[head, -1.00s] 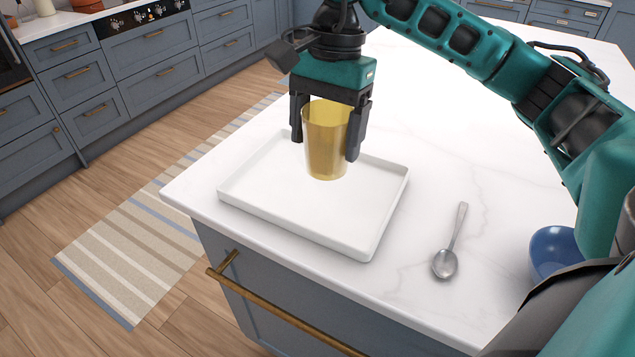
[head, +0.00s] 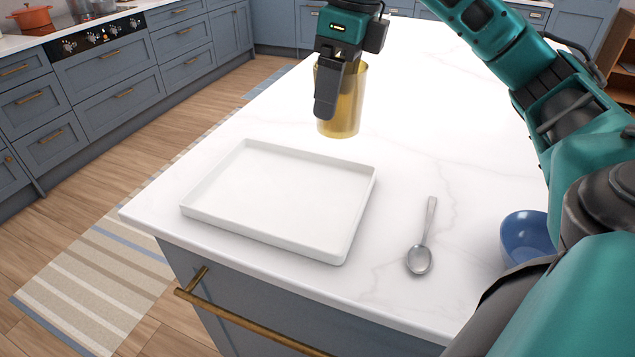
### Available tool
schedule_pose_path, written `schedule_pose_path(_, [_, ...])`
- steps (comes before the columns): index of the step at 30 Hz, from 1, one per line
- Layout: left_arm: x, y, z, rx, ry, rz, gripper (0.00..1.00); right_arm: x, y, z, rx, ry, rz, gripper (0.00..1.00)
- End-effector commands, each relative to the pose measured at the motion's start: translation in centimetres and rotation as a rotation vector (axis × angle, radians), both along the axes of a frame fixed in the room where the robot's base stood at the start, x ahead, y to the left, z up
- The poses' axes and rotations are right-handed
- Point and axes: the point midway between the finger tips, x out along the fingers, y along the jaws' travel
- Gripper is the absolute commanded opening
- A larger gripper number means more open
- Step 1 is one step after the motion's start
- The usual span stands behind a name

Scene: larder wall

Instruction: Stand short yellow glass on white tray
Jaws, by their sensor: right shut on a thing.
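The short yellow glass (head: 350,103) is see-through and upright. My right gripper (head: 328,100) is shut on it, one dark finger showing in front of its left side. The glass is beyond the far right part of the white tray (head: 270,205), not over it; whether its base touches the counter I cannot tell. The tray is a shallow rectangle, empty, near the counter's front left edge. My left gripper is not in view.
A metal spoon (head: 423,240) lies on the white marble counter (head: 440,150) right of the tray. A blue bowl (head: 526,238) stands farther right, partly hidden by my arm. The counter between tray and spoon is clear.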

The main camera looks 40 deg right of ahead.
Motion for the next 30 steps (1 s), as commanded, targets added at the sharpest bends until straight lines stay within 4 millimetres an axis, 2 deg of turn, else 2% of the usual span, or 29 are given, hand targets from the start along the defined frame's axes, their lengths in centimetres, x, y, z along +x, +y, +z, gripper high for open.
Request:
schedule_pose_path(1, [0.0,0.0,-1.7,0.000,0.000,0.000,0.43,0.0,0.0,-2.3,0.000,0.004,0.001,0.32])
schedule_pose_path(5, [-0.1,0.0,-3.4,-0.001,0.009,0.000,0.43,-0.1,0.1,-5.6,0.001,0.005,0.004,0.32])
schedule_pose_path(12, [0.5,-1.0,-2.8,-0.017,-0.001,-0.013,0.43,-0.1,0.0,-10.4,-0.003,0.002,0.003,0.32])
schedule_pose_path(18, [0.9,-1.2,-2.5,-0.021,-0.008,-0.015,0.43,0.0,0.0,-12.0,-0.001,-0.001,0.003,0.32])
schedule_pose_path(25, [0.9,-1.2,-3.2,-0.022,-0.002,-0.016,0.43,0.0,0.0,-15.4,-0.001,0.001,0.004,0.32])
schedule_pose_path(30, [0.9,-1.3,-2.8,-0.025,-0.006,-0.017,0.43,0.0,0.0,-16.0,0.000,-0.003,0.004,0.32])
